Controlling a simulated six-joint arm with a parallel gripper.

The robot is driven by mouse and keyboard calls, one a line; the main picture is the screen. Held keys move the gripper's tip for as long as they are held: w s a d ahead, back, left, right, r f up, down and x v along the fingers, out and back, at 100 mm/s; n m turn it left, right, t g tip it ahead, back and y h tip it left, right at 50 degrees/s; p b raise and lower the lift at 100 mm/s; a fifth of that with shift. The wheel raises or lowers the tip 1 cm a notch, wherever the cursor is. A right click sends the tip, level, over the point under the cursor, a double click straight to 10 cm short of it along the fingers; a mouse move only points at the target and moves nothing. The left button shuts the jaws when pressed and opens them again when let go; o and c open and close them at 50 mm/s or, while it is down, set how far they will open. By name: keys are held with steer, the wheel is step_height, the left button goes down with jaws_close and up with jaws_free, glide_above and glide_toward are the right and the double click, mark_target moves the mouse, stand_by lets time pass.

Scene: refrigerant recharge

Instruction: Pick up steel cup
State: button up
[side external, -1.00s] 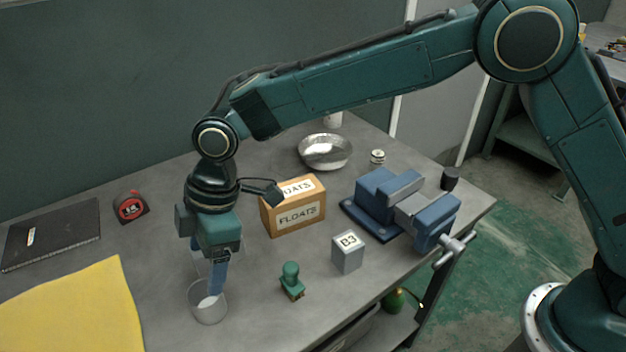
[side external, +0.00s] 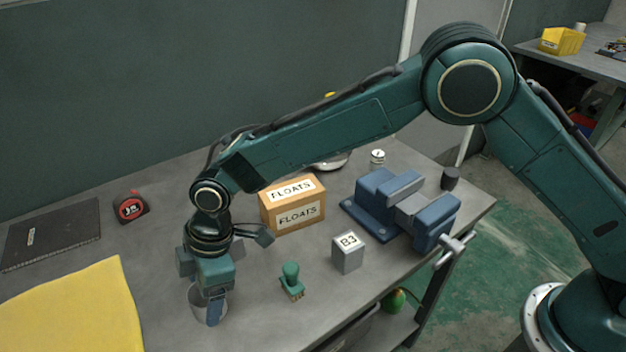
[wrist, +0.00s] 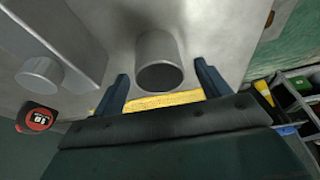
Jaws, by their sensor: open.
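The steel cup (side external: 195,297) is a plain grey cylinder standing near the front of the grey workbench, partly covered by my gripper in the side view. My gripper (side external: 208,309) points down at the cup, with one blue finger in front of the cup's near side; the other finger is hidden. In the wrist view the cup (wrist: 160,52) shows its dark round end between the two spread fingers of my gripper (wrist: 162,72), with visible gaps on both sides. The gripper is open and holds nothing.
Behind are the FLOATS box (side external: 292,203) and blue vise (side external: 390,205). A yellow cloth (side external: 75,310), black notebook (side external: 50,235) and red tape measure (side external: 130,207) lie left.

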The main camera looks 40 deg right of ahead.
steer(key=shift+x, duration=1.4)
steer(key=c, duration=1.1)
